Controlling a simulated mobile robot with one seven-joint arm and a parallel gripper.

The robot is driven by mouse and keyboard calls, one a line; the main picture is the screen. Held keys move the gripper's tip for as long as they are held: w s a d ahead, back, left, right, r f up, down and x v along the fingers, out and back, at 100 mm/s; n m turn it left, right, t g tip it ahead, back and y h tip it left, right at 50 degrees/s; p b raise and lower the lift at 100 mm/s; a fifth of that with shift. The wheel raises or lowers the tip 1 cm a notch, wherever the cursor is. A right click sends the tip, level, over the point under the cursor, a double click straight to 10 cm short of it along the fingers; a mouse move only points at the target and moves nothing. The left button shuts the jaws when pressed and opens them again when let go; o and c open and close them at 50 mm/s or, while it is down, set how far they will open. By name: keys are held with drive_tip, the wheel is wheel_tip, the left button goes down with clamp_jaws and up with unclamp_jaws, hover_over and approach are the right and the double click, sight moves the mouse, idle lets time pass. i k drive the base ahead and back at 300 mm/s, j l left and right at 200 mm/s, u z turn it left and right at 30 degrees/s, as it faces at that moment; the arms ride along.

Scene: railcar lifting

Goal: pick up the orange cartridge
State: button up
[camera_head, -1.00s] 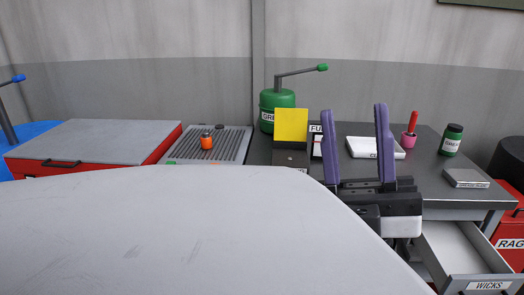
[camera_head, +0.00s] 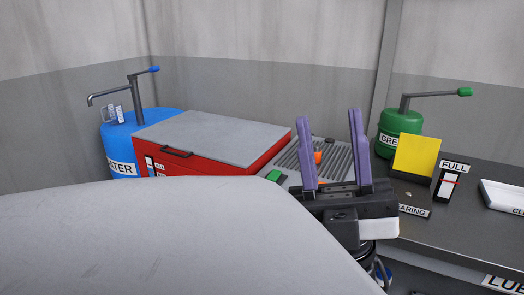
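The orange cartridge (camera_head: 318,157) stands on the grey ribbed tray (camera_head: 341,160) beside the red chest. It is small and shows between the two purple fingers of my gripper (camera_head: 332,150), farther off. Part of it is hidden behind the left finger. My gripper is open, with its fingers upright and a wide gap between them, and nothing is held.
A green grease can (camera_head: 392,132), yellow card (camera_head: 416,155) and FULL gauge (camera_head: 449,183) stand at right on the dark bench (camera_head: 450,222).

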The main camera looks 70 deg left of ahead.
sight(319, 153)
drive_tip(key=u, duration=1.7)
